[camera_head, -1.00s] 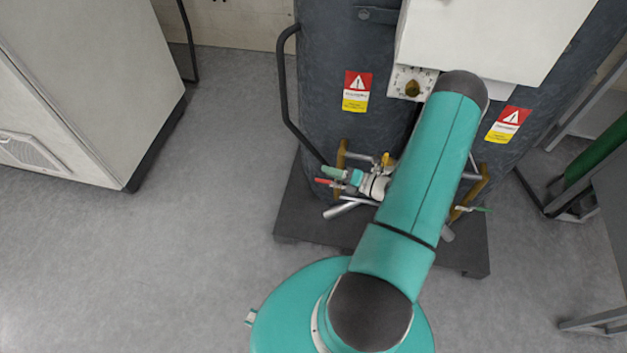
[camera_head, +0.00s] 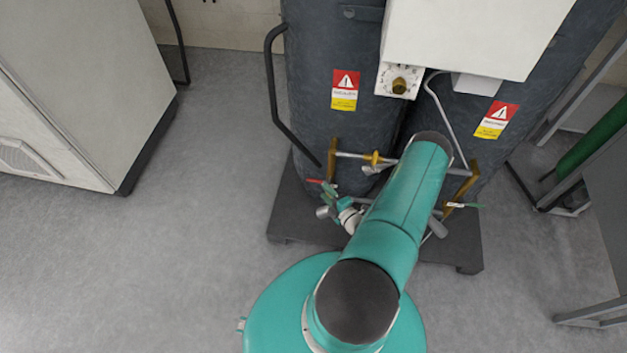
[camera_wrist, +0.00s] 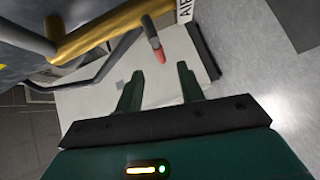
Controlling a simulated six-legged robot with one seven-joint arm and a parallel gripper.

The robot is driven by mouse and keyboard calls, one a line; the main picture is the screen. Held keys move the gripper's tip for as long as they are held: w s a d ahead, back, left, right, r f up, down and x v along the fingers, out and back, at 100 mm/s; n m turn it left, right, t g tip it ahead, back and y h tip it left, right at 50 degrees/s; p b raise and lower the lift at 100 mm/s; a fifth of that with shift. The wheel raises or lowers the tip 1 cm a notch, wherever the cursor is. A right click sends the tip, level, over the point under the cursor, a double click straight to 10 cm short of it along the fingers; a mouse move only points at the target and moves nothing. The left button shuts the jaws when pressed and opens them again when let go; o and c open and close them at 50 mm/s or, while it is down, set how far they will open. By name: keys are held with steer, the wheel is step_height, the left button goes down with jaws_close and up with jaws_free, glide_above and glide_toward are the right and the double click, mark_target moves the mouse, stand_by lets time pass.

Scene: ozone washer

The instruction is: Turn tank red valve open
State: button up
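The red valve handle (camera_head: 315,181) is small and sits low at the left front of the dark tanks, by the brass pipe fitting (camera_head: 333,160). In the wrist view the red handle tip (camera_wrist: 159,55) hangs from the brass pipe (camera_wrist: 95,32), just beyond and between my fingertips. My gripper (camera_wrist: 158,84) is open, with a clear gap between its two green fingers and nothing in it. In the head view my gripper (camera_head: 328,192) is beside the red handle, and its fingers are small and partly overlap the handle area. I cannot tell whether they touch.
Two dark tanks (camera_head: 335,125) stand on a dark base plate (camera_head: 290,215). A white box (camera_head: 465,35) with a dial hangs on them. A black hose handle (camera_head: 270,90) and a pale cabinet (camera_head: 85,85) are left. Floor between is clear.

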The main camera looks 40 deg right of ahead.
mark_target(314, 179)
steer(key=w, duration=0.5)
steer(key=w+d+f, duration=0.1)
steer(key=w, duration=0.2)
jaws_close()
